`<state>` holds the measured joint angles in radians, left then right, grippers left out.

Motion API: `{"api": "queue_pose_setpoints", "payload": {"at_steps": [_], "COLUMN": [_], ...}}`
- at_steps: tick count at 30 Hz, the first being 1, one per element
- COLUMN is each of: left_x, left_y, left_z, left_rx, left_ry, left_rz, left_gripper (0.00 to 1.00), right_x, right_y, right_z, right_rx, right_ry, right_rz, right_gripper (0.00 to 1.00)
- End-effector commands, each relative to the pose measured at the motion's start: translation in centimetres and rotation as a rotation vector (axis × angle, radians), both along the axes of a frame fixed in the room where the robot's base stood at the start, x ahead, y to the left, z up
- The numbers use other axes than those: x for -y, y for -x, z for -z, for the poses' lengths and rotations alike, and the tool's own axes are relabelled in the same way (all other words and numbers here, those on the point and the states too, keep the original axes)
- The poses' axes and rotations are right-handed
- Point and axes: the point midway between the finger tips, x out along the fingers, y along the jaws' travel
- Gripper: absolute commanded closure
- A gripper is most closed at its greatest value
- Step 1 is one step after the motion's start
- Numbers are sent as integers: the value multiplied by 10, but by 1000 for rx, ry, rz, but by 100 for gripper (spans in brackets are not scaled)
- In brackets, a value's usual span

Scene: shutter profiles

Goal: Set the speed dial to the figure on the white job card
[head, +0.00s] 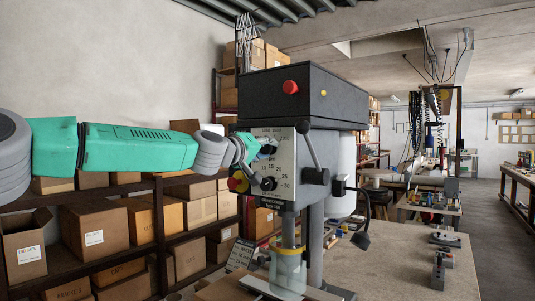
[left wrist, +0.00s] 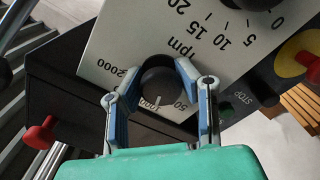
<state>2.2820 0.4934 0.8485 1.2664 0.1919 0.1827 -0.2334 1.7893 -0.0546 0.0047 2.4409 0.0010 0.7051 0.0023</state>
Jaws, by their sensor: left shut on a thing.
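The speed dial (left wrist: 160,82) is a dark round knob on the pale rpm panel (left wrist: 105,45) of the drill press. In the left wrist view its white pointer line faces the bottom of the picture. "2000" shows at its left and part of a figure starting "50" at its right; the marks below it are unclear. My left gripper (head: 264,148) is at the upper part of the panel, its blue-padded fingers shut on the dial from both sides. A white job card (head: 242,254) stands low beside the press; its writing is too small to read.
A second black dial (head: 269,184) sits lower on the panel, beside a red-and-yellow stop button (head: 239,182). A feed lever (head: 309,145) sticks out right of the panel. Shelves with cardboard boxes (head: 93,232) stand at the left.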

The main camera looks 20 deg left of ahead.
Motion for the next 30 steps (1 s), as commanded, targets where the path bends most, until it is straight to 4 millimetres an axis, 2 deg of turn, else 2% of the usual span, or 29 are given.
{"api": "queue_pose_setpoints", "payload": {"at_steps": [9,10,12,23,26,30], "left_x": [-3,-3,-3,-3,-6,-14], "left_y": [-1,-1,-1,2,9,31], "left_z": [0,0,0,0,-1,-1], "left_rx": [-11,-11,-10,-11,-10,-10], "left_ry": [32,32,31,30,30,33], "left_rz": [-6,-6,-6,-4,-4,-4], "left_gripper": [100,69,47,47,47,47], "right_x": [0,0,0,0,0,0], "right_y": [0,0,0,3,3,3], "right_z": [2,2,2,1,1,1], "right_rx": [0,0,0,3,3,3], "right_ry": [0,0,0,0,0,0], "right_rz": [0,0,0,0,0,0], "right_gripper": [60,60,60,60,60,60]}}
